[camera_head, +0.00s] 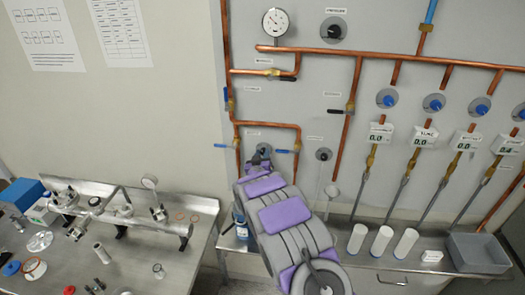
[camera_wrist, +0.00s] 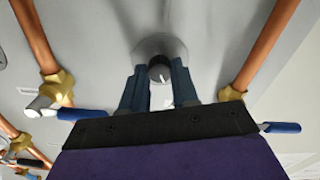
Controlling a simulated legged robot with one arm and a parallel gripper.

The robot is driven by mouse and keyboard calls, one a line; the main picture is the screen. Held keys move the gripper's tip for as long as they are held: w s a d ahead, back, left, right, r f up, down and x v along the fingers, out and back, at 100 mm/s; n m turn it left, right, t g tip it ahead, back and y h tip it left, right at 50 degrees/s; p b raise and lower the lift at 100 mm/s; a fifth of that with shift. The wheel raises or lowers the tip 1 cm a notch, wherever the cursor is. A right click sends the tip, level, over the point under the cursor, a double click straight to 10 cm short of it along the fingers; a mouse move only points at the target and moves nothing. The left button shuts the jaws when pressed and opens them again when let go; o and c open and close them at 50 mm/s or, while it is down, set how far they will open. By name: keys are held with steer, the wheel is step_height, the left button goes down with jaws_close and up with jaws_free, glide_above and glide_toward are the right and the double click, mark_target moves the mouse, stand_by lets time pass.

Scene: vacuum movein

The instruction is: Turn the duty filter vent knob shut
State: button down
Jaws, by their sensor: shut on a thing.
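A round dark knob (camera_wrist: 160,70) with a white pointer line sits on a grey disc on the wall panel, between two copper pipes. My gripper (camera_wrist: 158,84) has one finger on each side of the knob and is shut on it. The pointer line runs roughly up and down in the wrist view. In the head view my gripper (camera_head: 262,155) is at the panel between two blue-handled valves, and it hides most of the knob. The knob's label is too small to read.
Blue valve handles flank the gripper, at the left (camera_wrist: 82,114) and right (camera_wrist: 281,127) in the wrist view. Another dark knob (camera_head: 323,154) is to the right on the panel. Below are a steel bench (camera_head: 130,255) with glassware and fittings, and a grey bin (camera_head: 478,253).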

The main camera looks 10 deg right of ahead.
steer(key=shift+f+n+p, duration=0.2)
steer(key=shift+n+p, duration=0.25)
steer(key=shift+n, duration=0.35)
steer(key=shift+f+n+p, duration=0.15)
steer(key=shift+n+p, duration=0.25)
steer(key=shift+n, duration=0.4)
steer(key=c, duration=1.2)
jaws_free()
steer(key=o, duration=0.4)
steer(key=shift+w+a+r, duration=0.1)
steer(key=shift+a, duration=0.05)
steer(key=shift+c, duration=0.2)
steer(key=shift+r, duration=0.1)
